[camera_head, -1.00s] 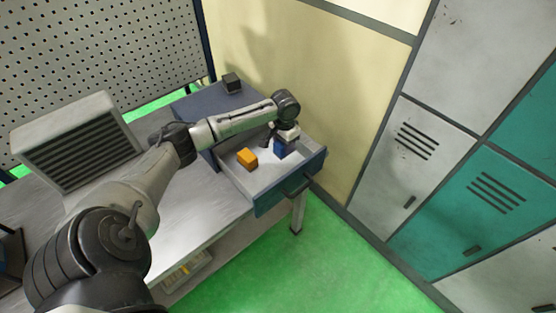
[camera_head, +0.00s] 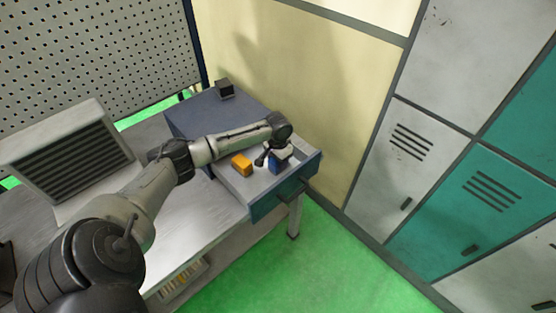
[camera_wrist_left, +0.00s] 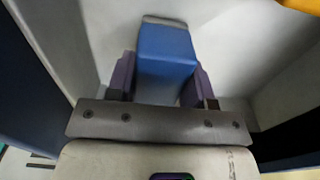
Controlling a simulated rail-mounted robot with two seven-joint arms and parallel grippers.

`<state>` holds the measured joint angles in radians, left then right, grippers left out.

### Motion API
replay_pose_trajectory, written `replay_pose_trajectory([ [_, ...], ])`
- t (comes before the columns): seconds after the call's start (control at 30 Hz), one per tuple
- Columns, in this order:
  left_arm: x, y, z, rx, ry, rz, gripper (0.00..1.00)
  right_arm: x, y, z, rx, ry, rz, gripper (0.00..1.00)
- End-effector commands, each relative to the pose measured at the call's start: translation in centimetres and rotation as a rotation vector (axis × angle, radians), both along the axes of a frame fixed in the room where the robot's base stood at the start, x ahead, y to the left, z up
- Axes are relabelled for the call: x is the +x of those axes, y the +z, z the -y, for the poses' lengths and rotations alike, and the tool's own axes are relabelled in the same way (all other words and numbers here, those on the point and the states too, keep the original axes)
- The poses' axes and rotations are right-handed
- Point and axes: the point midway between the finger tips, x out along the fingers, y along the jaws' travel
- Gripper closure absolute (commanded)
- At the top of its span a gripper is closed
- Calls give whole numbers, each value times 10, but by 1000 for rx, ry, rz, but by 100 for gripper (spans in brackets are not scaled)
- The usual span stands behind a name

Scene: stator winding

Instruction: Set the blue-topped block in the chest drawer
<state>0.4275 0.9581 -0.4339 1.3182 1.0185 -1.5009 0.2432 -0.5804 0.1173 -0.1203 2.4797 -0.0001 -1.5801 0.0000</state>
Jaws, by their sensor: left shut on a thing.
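The blue-topped block (camera_head: 279,165) is inside the open chest drawer (camera_head: 262,203), near its front right side. My left gripper (camera_head: 272,156) reaches down into the drawer over the block. In the left wrist view the block (camera_wrist_left: 166,48) sits between the two fingers of my left gripper (camera_wrist_left: 160,82), which is shut on it. Whether the block touches the drawer floor I cannot tell. My right gripper is out of view.
An orange block (camera_head: 241,164) lies in the drawer, left of the blue-topped one. A small dark cube (camera_head: 225,89) stands on the chest top (camera_head: 205,112). A slatted grey box (camera_head: 68,145) stands on the bench. Lockers (camera_head: 450,190) stand at the right.

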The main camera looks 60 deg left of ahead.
Motion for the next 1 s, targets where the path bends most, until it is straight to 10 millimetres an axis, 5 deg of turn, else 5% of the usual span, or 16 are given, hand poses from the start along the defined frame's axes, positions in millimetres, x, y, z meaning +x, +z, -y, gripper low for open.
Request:
replay_pose_trajectory([
  [0.1,0,-2,0,0,1,1,84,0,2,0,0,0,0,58],
  [0.13,0,-3,0,0,1,0,51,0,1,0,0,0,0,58],
  [0.4,0,-3,0,0,0,0,27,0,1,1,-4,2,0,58],
  [0.7,0,0,0,0,0,1,27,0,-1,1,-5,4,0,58],
  [1.0,1,50,-1,1,0,3,27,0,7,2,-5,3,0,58],
])
